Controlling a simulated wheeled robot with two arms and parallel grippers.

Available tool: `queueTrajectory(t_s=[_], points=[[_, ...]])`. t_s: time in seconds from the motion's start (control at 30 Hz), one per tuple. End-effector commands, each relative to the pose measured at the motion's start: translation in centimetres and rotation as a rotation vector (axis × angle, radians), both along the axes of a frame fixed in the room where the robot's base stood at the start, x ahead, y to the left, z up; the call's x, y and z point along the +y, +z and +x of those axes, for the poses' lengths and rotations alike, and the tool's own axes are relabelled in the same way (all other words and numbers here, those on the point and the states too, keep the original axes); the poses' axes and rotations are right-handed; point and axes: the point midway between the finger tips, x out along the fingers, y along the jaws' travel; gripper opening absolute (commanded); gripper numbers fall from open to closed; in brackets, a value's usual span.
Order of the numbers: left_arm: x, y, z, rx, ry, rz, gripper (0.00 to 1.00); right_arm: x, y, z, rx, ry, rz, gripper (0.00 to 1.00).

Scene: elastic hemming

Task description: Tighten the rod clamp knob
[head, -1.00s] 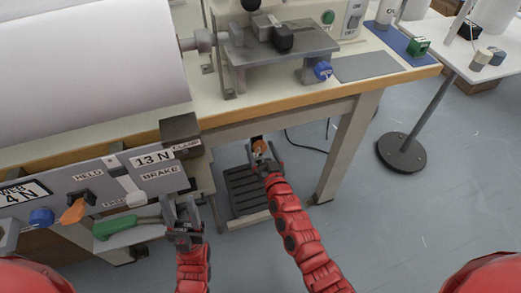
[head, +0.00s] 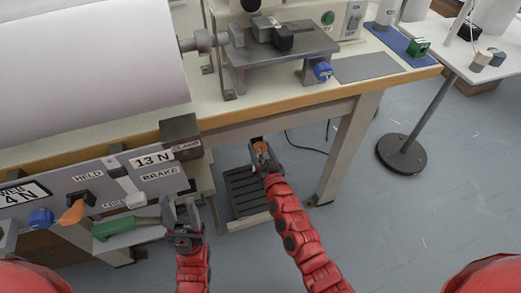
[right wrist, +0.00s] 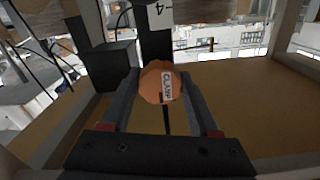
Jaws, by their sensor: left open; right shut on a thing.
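The clamp knob (right wrist: 157,83) is orange with a white label reading CLAMP. In the right wrist view it sits between the two fingers of my right gripper (right wrist: 165,88), which is shut on it. In the head view my right gripper (head: 262,160) is below the table edge, with the orange knob (head: 260,147) at its tip, partly hidden. A dark vertical bar (right wrist: 155,45) stands right behind the knob. My left gripper (head: 184,215) is open and empty, to the right of a green-handled tool.
A panel (head: 110,180) carries an orange lever (head: 74,211), a blue knob (head: 41,217) and a brake slider (head: 128,190). A treadle (head: 245,190) lies under the table (head: 300,100). A table leg (head: 345,150) stands right of my right gripper.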

Motion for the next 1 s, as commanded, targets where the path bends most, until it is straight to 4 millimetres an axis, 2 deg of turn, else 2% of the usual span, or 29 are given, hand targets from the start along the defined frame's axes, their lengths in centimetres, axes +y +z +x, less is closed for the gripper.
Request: queueTrajectory(t_s=[0.37, 0.7, 1.0], points=[[0.0, -2.4, 0.0, 0.0, 0.0, 0.0, 0.5, -0.2, -0.3, 0.1, 0.061, -0.004, 0.202, 0.06], [0.0, -4.9, 0.0, 0.0, 0.0, 0.0, 0.5, -0.1, -0.2, 0.1, 0.16, -0.003, 0.507, 0.06], [0.0, -6.5, -0.2, -0.009, 0.001, 0.012, 0.5, -0.2, 0.0, 0.1, 0.245, -0.004, 0.778, 0.06]])
